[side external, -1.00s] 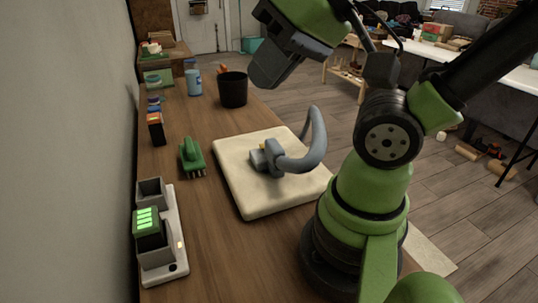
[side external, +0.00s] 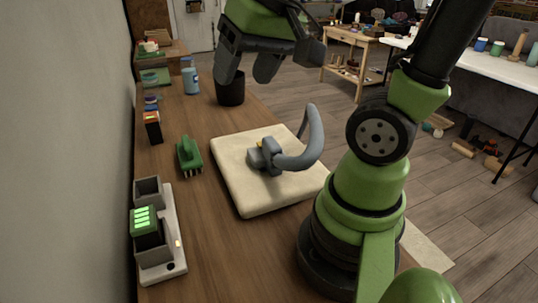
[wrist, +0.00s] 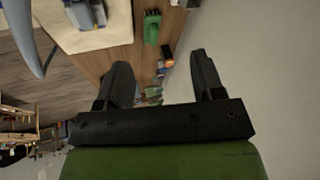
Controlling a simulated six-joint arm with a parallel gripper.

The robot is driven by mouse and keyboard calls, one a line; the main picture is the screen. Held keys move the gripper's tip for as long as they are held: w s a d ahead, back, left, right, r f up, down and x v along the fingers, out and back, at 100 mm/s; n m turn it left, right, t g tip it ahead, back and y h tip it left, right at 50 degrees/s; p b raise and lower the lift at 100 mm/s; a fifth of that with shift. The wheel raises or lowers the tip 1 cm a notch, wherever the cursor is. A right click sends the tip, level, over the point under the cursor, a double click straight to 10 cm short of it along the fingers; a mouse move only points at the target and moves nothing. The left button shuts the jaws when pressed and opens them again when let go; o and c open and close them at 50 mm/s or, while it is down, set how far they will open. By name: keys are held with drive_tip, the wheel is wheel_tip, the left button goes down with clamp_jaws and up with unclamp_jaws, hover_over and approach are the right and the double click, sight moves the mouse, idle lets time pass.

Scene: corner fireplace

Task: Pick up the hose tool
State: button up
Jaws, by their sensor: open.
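The hose tool (side external: 268,156) is a grey fitting with a thick curved grey hose. It lies on a cream pad (side external: 246,205) on the wooden bench, with the hose arching up on its right. In the wrist view part of the hose tool (wrist: 88,14) shows at the top left, cut off by the frame edge. My gripper (side external: 246,78) is open and empty, above and beyond the pad, with its fingers pointing down. In the wrist view its two dark fingers (wrist: 160,75) are spread apart with nothing between them.
A green pronged object (side external: 189,155) lies left of the pad. A battery charger (side external: 160,245) stands at the near left. A black cup (side external: 230,90) and a blue can (side external: 191,81) stand at the back. A grey wall (side external: 70,150) borders the bench's left side.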

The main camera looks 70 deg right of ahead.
drive_tip(key=w+d+f+m+g, duration=0.2)
drive_tip(key=w+d+f, duration=0.15)
drive_tip(key=d, duration=0.25)
drive_tip(key=m+g, duration=0.1)
drive_tip(key=g, duration=0.2)
hover_over(269, 138)
wheel_tip(269, 138, down, 9)
drive_tip(key=shift+w+f, duration=0.15)
wheel_tip(269, 138, down, 4)
drive_tip(key=shift+f, duration=3.05)
clamp_jaws()
